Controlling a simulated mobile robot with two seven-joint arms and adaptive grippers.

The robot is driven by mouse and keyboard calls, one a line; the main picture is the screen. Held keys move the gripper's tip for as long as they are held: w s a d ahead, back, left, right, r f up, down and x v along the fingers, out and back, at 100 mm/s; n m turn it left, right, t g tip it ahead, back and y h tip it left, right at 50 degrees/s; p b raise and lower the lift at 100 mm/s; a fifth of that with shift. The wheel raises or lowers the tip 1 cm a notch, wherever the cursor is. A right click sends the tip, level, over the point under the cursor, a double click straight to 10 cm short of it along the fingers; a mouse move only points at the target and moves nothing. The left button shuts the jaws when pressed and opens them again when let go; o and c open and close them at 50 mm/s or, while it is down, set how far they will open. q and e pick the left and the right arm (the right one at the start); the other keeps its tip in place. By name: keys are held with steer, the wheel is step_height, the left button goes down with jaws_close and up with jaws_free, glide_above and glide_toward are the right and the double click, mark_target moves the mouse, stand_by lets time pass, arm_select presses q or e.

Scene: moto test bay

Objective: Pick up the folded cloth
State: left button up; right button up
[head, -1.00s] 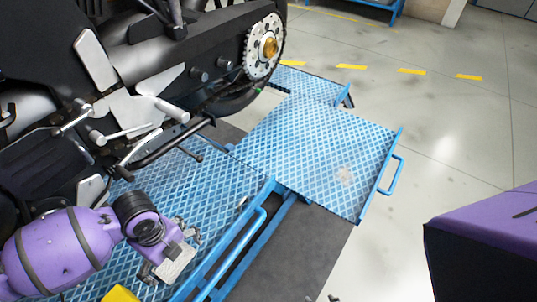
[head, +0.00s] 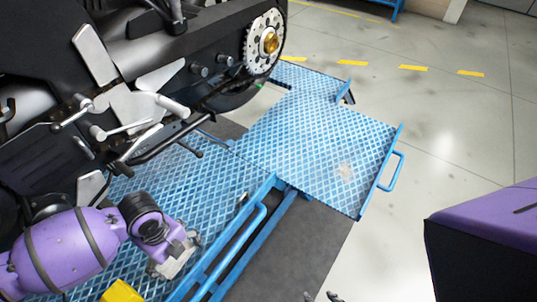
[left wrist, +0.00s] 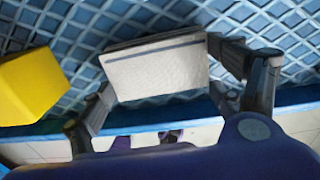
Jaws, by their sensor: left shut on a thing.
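The folded cloth (left wrist: 155,72) is a flat, pale grey-white pad with a dark stripe along one edge. My left gripper (left wrist: 160,78) is shut on it, one finger at each side edge. In the head view the cloth (head: 178,264) shows at the tip of my left gripper, over the blue lift deck. I cannot tell whether it touches the deck. Two small dark tips at the bottom edge of the head view look like my right gripper (head: 321,297); the rest of it is out of view.
A yellow block (head: 121,291) lies beside the cloth and also shows in the left wrist view (left wrist: 27,86). The motorcycle (head: 130,100) stands close over the blue lattice-patterned deck (head: 310,145). A blue rail (head: 232,250) runs along the deck edge. The floor to the right is clear.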

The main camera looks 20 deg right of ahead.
arm_select(q)
steer(key=shift+r, duration=0.65)
steer(key=s+d+r+p, duration=0.1)
steer(key=s+d+r, duration=0.6)
steer(key=s+r, duration=0.4)
steer(key=shift+s+r, duration=0.35)
steer(key=shift+s, duration=0.25)
